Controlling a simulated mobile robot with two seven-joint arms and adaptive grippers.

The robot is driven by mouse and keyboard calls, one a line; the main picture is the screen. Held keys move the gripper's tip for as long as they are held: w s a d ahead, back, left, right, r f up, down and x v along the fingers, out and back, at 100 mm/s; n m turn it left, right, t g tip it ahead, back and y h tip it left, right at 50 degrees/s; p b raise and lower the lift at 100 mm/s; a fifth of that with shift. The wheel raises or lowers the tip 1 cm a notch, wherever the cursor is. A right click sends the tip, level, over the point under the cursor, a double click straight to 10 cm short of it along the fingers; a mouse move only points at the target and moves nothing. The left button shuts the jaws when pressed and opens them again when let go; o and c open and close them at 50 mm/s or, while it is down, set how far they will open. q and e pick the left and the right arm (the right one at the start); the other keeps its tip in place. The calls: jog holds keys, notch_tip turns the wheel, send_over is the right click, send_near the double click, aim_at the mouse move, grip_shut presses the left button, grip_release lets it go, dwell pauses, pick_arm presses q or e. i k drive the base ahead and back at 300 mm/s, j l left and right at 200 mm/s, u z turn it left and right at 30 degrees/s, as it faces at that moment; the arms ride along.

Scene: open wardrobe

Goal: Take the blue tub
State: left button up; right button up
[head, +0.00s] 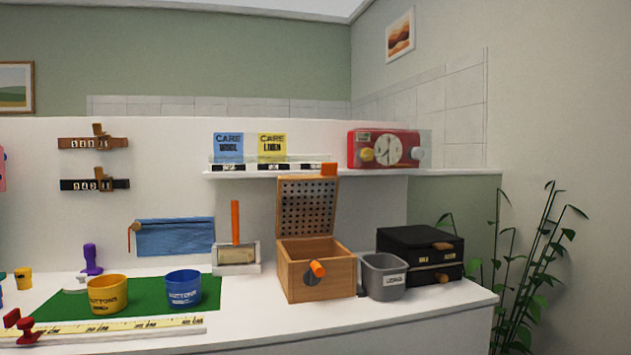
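The blue tub (184,288) is a small round open container with "BUTTONS" lettering. It stands upright on the right part of a green mat (142,310) on the white counter. A similar yellow tub (108,295), also lettered, stands to its left on the mat, a little apart from it. The insides of both tubs are mostly hidden. Neither of my grippers shows in the head view.
A ruler strip (130,329) with red pieces lies in front of the mat. A purple-handled stamp (91,260) stands behind it. Right of the mat stand an open wooden box (317,275), a grey bin (383,279) and black boxes (420,252). A shelf (300,172) hangs above.

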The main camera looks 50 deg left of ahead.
aim_at(183, 287)
jog(key=u, duration=1.65)
